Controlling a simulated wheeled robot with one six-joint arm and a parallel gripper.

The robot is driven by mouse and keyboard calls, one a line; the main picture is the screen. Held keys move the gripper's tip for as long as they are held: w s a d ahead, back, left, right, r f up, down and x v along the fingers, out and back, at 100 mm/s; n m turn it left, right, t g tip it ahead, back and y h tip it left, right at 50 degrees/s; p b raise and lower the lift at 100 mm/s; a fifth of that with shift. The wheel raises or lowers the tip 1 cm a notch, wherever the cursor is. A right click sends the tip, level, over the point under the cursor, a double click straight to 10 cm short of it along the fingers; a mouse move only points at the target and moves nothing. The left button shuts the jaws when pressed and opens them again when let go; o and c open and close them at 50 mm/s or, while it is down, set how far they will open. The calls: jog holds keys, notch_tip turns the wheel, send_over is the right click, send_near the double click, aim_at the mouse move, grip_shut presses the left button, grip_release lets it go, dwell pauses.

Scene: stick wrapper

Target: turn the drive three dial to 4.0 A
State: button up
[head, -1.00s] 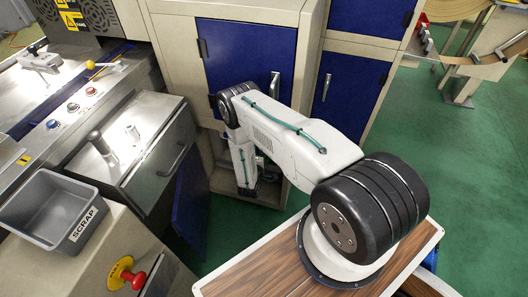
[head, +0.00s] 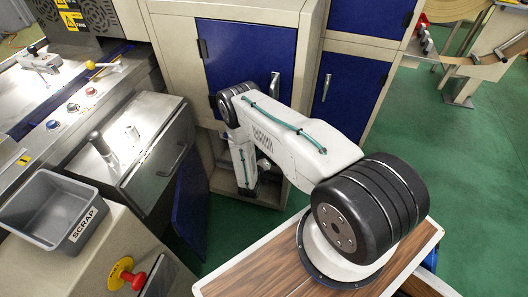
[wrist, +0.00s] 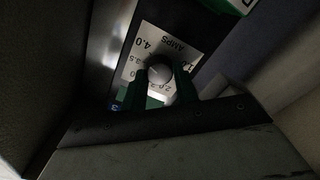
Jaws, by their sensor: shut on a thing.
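The drive three dial (wrist: 159,73) is a small round knob on a white scale plate (wrist: 150,44) in the wrist view. The plate reads AMPS, with 4.0 at its upper left and 3.5 at the left; lower numbers are partly covered. My gripper (wrist: 162,78) has its green fingers on either side of the knob, shut on it. The knob's pointer is too dark and small to read. In the head view my arm reaches down into the open lower cabinet (head: 274,193), and the dial is hidden there.
Dark cabinet walls stand close on both sides in the wrist view. A blue cabinet door (head: 190,200) hangs open left of my arm. A grey scrap bin (head: 50,212) and a red emergency button (head: 138,281) are at the lower left. Green floor is clear at right.

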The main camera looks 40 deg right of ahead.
jog(key=shift+w+m, duration=0.1)
jog(key=shift+m, duration=0.7)
jog(key=o, duration=1)
jog(key=shift+c, duration=0.2)
jog(key=v, duration=0.7)
jog(key=shift+s+a, duration=0.2)
jog(key=shift+a, duration=0.15)
